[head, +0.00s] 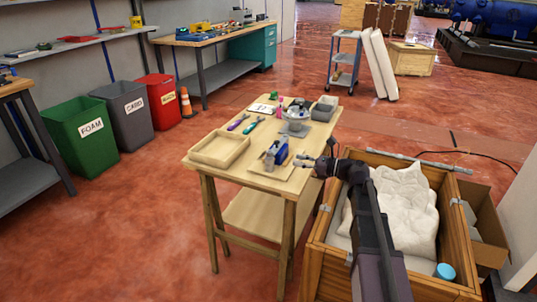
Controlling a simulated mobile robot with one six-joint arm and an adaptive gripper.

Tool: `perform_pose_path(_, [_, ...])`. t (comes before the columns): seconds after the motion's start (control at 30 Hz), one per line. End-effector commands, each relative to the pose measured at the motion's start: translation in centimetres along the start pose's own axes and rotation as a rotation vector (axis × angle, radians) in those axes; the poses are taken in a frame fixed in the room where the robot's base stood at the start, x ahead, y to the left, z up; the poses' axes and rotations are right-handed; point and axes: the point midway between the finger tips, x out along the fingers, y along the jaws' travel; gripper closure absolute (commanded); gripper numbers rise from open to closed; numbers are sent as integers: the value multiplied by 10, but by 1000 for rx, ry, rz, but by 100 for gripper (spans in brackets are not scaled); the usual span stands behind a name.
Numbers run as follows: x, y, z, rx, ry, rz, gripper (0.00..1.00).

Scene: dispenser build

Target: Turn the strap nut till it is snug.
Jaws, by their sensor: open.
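A wooden table (257,188) carries a small assembly near its right edge. The assembly has a blue part (281,153) and a greyish, bottle-like part (269,161) standing on a small board. I cannot make out the strap nut at this size. My gripper (303,160) reaches in from the right, level with the assembly and just to the right of the blue part. It is open, with its fingers pointing left. I cannot tell whether a finger touches the assembly.
An empty wooden tray (198,156) lies at the table's left. Purple (238,122) and teal (255,124) handled tools, a bowl (299,112) and a grey bin (323,110) lie behind. A wooden crate (318,232) with white padding stands right, under my arm.

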Motion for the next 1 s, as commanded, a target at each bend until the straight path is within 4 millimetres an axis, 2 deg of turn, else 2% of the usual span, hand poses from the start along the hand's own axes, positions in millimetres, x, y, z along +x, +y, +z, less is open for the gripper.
perform_pose_path(0.7, [100, 0, 0, 1, 0, 1, 59])
perform_pose_path(1.0, [120, 0, 0, 1, 1, 0, 59])
